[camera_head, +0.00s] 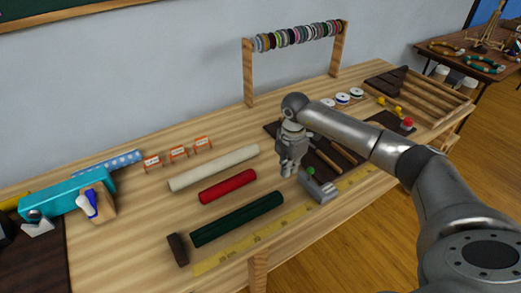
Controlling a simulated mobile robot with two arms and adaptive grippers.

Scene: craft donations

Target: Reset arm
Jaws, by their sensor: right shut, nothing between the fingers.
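My right arm (370,140) comes in from the right and reaches over the wooden workbench. Its gripper (289,172) points down, shut and empty, above the bench between the red roll and a grey block-like tool. It looks apart from the things around it, though the exact height above the bench is hard to tell. My left gripper is not in view.
Cream (214,168), red (228,187) and dark green (238,218) rolls lie left of the gripper. The grey tool (318,186) with a green knob is close on its right. A spool rack (249,75) stands behind. A teal case (70,192) is at left.

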